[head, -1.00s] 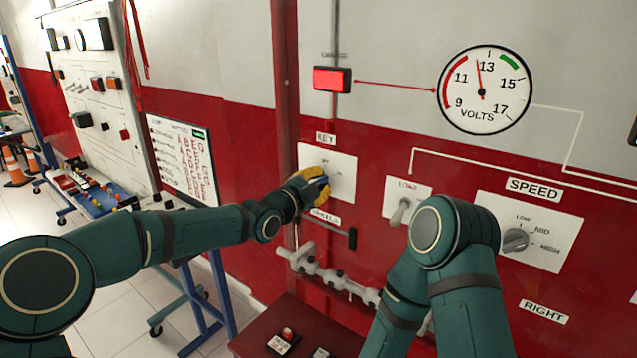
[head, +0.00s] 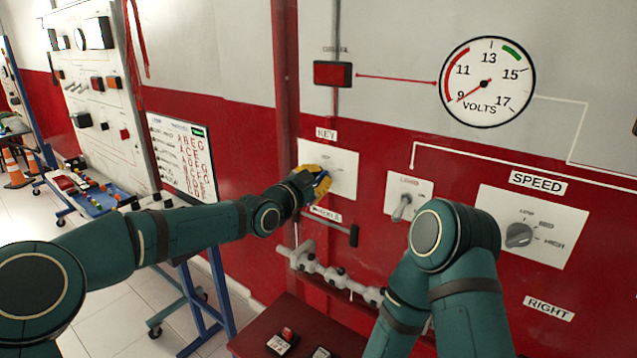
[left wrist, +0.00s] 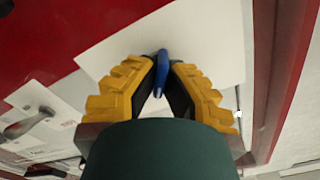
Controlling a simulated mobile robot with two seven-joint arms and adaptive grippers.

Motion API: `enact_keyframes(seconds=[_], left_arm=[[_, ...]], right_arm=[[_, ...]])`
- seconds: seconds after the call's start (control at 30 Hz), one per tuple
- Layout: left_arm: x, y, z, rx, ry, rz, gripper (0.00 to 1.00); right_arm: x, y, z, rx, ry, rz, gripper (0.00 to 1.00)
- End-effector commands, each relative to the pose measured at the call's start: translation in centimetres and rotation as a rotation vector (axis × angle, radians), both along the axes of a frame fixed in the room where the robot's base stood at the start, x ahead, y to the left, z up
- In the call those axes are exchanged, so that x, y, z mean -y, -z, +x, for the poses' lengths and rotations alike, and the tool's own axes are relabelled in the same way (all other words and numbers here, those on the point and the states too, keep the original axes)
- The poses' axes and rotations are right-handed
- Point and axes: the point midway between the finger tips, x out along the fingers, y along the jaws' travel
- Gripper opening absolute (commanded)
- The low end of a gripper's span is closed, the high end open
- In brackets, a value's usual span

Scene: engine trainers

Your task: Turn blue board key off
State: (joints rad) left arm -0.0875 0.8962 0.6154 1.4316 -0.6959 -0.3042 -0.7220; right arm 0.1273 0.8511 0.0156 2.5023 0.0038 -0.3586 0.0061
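The blue key (left wrist: 161,68) sits on the white KEY plate (head: 343,172) of the red and grey wall board. In the left wrist view the fingertips of my left gripper (left wrist: 160,78) are closed on either side of the blue key, touching it. In the head view my left gripper (head: 318,180) is at the plate and hides most of the key. The red lamp (head: 333,74) above is dark. The VOLTS gauge (head: 487,82) needle points at about 9. My right arm shows at the lower right, but its gripper is out of view.
A LOAD switch (head: 403,207) and a SPEED knob (head: 519,235) are to the right of the key plate. A small dark lever (head: 353,236) and grey pipework (head: 330,272) lie below it. A red table (head: 262,337) stands at the bottom.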

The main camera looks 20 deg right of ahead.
Motion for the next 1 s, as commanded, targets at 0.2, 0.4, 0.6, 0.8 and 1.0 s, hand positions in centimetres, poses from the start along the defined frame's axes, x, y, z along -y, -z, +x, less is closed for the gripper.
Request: enact_keyframes(seconds=[0.2, 0.4, 0.6, 0.8, 1.0], left_arm=[[0.0, 0.0, 0.1, -0.161, 0.0, -0.13, 0.0], [-0.1, 0.0, 0.1, -0.294, 0.0, -0.233, 0.0], [-0.1, 0.0, 0.1, -0.396, 0.0, -0.312, 0.0], [-0.1, -0.1, 0.1, -0.46, 0.001, -0.363, 0.0], [-0.1, -0.1, 0.2, -0.489, 0.0, -0.384, 0.0]], right_arm=[[0.0, 0.8, -0.2, -0.005, -0.004, 0.001, 0.47], [-0.1, 1.4, -0.4, -0.01, -0.007, 0.002, 0.47], [-0.1, 1.9, -0.6, -0.013, -0.01, 0.003, 0.47], [-0.1, 2.1, -0.7, -0.015, -0.012, 0.003, 0.47], [-0.1, 2.3, -0.7, -0.017, -0.013, 0.004, 0.47]])
